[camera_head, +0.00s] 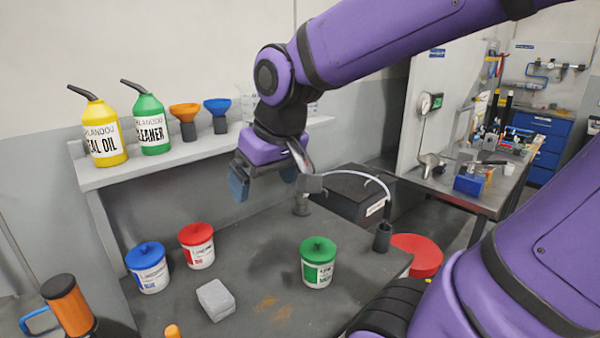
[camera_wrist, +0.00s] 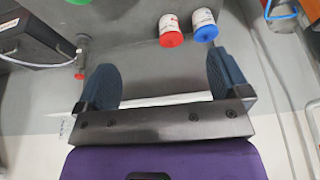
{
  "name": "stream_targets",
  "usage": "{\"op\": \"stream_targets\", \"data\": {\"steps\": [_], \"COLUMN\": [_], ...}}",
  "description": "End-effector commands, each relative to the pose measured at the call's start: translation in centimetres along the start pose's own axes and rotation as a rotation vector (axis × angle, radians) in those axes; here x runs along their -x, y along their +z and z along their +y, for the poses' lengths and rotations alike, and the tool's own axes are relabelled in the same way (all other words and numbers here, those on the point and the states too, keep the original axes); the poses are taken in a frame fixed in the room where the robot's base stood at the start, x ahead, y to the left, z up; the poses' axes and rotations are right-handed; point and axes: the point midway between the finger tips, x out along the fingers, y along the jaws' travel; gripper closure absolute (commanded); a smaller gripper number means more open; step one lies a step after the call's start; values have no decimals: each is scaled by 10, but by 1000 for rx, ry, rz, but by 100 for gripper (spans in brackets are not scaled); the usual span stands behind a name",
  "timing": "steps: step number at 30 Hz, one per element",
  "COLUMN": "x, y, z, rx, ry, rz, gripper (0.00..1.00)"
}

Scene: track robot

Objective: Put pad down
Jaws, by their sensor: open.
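A light grey block, which looks like the pad (camera_head: 215,300), lies flat on the dark grey table (camera_head: 250,250), in front of the red-lidded tub. My gripper (camera_head: 263,184) is above the back of the table near the shelf, well apart from the pad. Its two blue fingers are spread wide with nothing held between them. The wrist view also shows the open fingers (camera_wrist: 163,70); a pale strip behind them looks like the shelf edge. I cannot make out the pad in the wrist view.
Tubs with blue (camera_head: 145,254), red (camera_head: 195,233) and green (camera_head: 318,245) lids stand on the table. A shelf (camera_head: 110,174) behind holds a yellow oil can (camera_head: 103,130), a green cleaner can (camera_head: 151,125) and funnels. A hose stand (camera_head: 382,236) is at the right. The table's middle is clear.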

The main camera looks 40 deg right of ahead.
Motion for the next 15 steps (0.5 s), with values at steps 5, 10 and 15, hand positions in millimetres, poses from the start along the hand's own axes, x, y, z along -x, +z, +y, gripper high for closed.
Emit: {"op": "stream_targets", "data": {"steps": [5,10,15], "x": [35,51,55], "y": [32,52,58], "z": [6,9,9], "rx": [1,2,2], "ry": [10,17,20], "rz": [65,96,104], "gripper": [5,5,5]}}
